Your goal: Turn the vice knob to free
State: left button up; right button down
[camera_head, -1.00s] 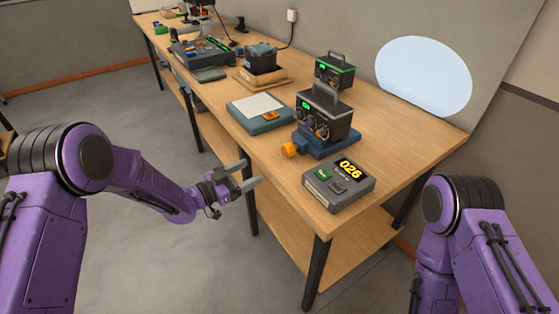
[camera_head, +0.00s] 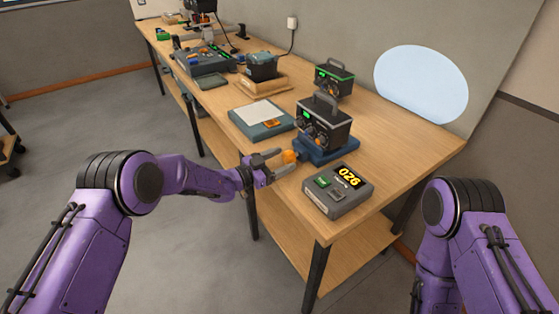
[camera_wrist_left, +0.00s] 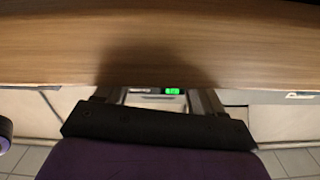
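The vice (camera_head: 326,150) is a blue block near the table's front edge, with a black boxed unit (camera_head: 324,128) standing in it. Its orange knob (camera_head: 290,156) sticks out on the left, toward my left arm. My left gripper (camera_head: 287,160) has its two fingers apart, with the tips beside the knob, one on its upper side and one on its lower side. I cannot tell whether they touch it. The left wrist view shows the spread fingers (camera_wrist_left: 158,100) at the wooden table edge; the knob is not seen there. My right gripper is out of view.
A grey box (camera_head: 338,192) with a yellow "026" display and a green button stands just right of the vice. A flat pad (camera_head: 262,117) lies to the left. Another black unit (camera_head: 334,78) stands behind. The table's right corner is bare.

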pick_arm(q)
jog(key=c, duration=0.9)
jog(key=shift+o, duration=0.2)
jog(key=shift+f+n+b, duration=0.15)
jog(key=shift+n+b, duration=0.4)
jog(key=shift+n, duration=0.85)
jog(key=n, duration=0.3)
jog(key=shift+a+b, duration=0.1)
jog(key=shift+b, duration=0.25)
jog(key=shift+w, duration=0.1)
jog(key=o, duration=1.1)
jog(key=shift+c, duration=0.2)
jog(key=shift+a, duration=0.15)
